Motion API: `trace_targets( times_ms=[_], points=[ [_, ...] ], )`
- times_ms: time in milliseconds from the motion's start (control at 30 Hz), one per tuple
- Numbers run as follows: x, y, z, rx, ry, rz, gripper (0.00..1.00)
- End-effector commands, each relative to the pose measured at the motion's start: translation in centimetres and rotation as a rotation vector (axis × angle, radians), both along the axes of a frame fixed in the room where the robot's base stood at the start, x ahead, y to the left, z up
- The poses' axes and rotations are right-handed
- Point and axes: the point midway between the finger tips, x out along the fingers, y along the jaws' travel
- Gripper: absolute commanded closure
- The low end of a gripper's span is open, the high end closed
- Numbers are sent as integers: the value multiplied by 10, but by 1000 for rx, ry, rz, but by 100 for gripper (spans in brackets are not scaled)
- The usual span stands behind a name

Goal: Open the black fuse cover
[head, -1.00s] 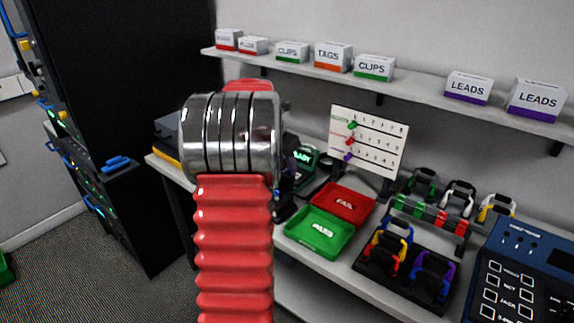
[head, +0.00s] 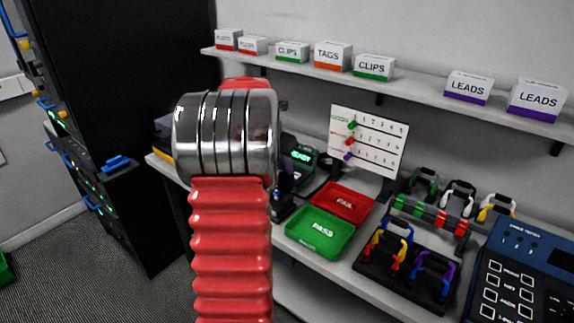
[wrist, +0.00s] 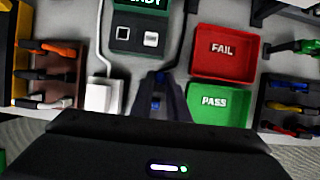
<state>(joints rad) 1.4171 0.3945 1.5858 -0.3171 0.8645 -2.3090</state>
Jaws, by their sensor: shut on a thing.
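My gripper (wrist: 160,98) points down over the bench in the wrist view. Its black jaws are close together, with a small blue piece (wrist: 156,103) showing between them; what that piece belongs to is unclear. I cannot make out the black fuse cover in either view; my jaws and arm may hide it. A dark tester with a green READY screen (head: 302,155) stands just beyond the jaws; it also shows in the wrist view (wrist: 136,38). In the head view, my red and chrome arm hides most of the gripper.
The red FAIL tray (wrist: 222,78) and green PASS tray (wrist: 205,118) lie just right of the jaws. A white block (wrist: 100,94) with a cable is to their left. A rack with colored leads (wrist: 45,70) is further left. A label board (head: 388,120) stands behind.

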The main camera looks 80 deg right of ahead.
Motion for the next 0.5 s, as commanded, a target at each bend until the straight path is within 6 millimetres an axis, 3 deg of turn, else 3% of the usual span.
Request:
trace_targets(
  times_ms=[100,367,400,500],
  points=[
    [6,9,-2,10,-2,0,100],
    [6,10,-4,16,-3,-1,100],
    [6,10,-5,16,-3,-1,83],
    [6,10,-4,13,-3,-1,76]
  ],
)
